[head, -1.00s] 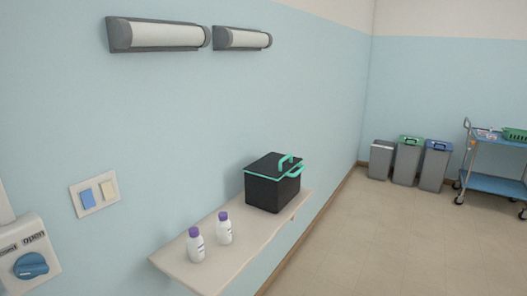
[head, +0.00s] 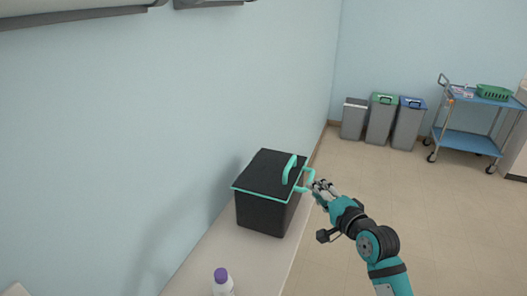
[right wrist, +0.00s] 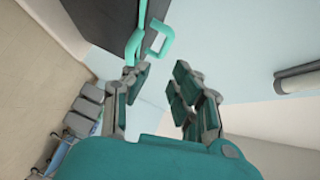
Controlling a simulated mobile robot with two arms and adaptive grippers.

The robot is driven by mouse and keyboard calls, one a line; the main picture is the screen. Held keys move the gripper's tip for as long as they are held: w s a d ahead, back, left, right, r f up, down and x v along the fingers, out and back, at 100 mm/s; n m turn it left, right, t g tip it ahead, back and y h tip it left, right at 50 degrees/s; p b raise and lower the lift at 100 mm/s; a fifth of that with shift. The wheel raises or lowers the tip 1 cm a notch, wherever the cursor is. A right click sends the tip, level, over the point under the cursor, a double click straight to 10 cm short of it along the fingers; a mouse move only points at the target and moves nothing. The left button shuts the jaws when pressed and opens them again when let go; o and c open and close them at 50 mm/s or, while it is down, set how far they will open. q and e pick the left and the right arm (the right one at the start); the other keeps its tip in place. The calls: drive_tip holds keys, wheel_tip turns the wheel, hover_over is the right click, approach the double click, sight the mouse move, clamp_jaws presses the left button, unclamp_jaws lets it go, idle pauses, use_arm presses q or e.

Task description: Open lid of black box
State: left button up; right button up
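The black box (head: 265,210) stands upright on the wall shelf (head: 222,262). Its black lid (head: 266,167) has a teal rim and a teal arched handle (head: 289,168) on top, and lies closed on the box. A teal side handle (head: 308,180) sticks out at the box's right. My right gripper (head: 318,187) is beside this side handle, with its fingers pointing at it. In the right wrist view the fingers (right wrist: 157,76) are spread with a gap between them, and the side handle (right wrist: 161,37) is ahead of them. My left gripper is not in view.
A white bottle with a purple cap (head: 222,284) stands on the shelf in front of the box. The wall (head: 190,110) is close behind the shelf. Bins (head: 380,120) and a blue cart (head: 467,140) stand far back at the right. The floor between is clear.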

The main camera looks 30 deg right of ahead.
drive_tip(key=p, duration=0.3)
approach(291, 163)
drive_tip(key=w, duration=0.3)
drive_tip(key=shift+d+f, duration=0.1)
drive_tip(key=shift+f, duration=0.3)
drive_tip(key=w, duration=0.4)
drive_tip(key=shift+w+d+f, duration=0.25)
drive_tip(key=shift+w+f, duration=0.05)
drive_tip(key=shift+w, duration=0.05)
drive_tip(key=shift+w+d+f+p, duration=0.1)
drive_tip(key=shift+w+f+p, duration=0.05)
drive_tip(key=shift+w, duration=0.3)
drive_tip(key=shift+w+f+p, duration=0.1)
drive_tip(key=shift+w+p, duration=0.05)
drive_tip(key=shift+w, duration=0.3)
drive_tip(key=shift+w+f, duration=0.1)
drive_tip(key=shift+w, duration=0.3)
drive_tip(key=c, duration=0.4)
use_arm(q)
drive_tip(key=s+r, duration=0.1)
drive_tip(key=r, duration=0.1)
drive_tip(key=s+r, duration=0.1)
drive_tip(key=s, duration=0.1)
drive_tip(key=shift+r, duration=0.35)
use_arm(e)
drive_tip(key=shift+s, duration=0.1)
clamp_jaws()
